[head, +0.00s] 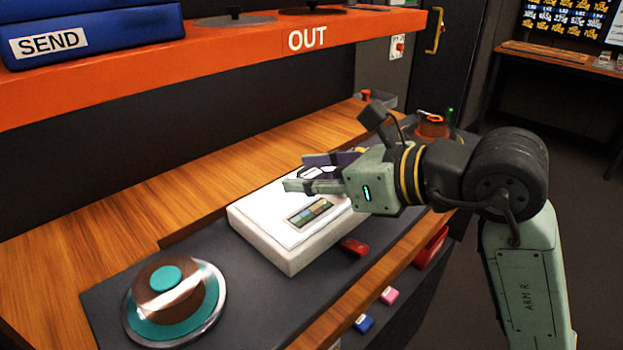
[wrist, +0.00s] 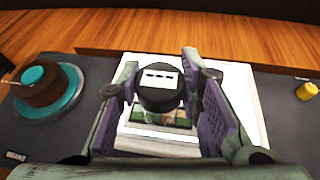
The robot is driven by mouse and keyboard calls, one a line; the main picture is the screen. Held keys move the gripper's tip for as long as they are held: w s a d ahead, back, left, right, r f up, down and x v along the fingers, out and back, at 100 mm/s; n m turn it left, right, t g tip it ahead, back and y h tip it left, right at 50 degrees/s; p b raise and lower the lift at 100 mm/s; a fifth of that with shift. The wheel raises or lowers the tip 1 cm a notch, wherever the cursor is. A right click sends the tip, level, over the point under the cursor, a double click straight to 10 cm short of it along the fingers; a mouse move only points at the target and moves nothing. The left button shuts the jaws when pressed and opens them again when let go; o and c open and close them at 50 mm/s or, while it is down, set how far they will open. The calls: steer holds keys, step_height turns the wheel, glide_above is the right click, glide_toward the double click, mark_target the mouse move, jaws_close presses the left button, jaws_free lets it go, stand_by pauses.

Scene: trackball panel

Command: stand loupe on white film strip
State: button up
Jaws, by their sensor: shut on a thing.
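The loupe (wrist: 160,98) is a short black cylinder with a white-marked top, held between the purple pads of my gripper (wrist: 161,72). In the head view my gripper (head: 303,173) reaches in from the right over the white light box (head: 262,248), and its fingers hide most of the loupe. A film strip (head: 313,212) with coloured frames and a pale border lies on the box top. In the wrist view the loupe overlaps the film strip (wrist: 184,117) and hides part of it. I cannot tell whether the loupe touches the strip.
A brown and teal trackball (head: 165,296) in a silver ring sits left of the box. A red block (head: 355,247) lies by the box's front right. An orange shelf (head: 240,47) marked OUT overhangs the back. A wooden ledge (head: 150,225) runs behind the box.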

steer(key=shift+f, duration=0.8)
steer(key=shift+f, duration=0.2)
steer(key=o, duration=1.2)
steer(key=shift+r, duration=0.1)
steer(key=shift+c, duration=0.2)
steer(key=shift+r, duration=0.1)
steer(key=shift+r, duration=0.2)
steer(key=b+v, duration=0.2)
steer(key=v, duration=1)
steer(key=shift+f+b, duration=0.2)
steer(key=shift+b, duration=0.2)
steer(key=shift+s, duration=0.1)
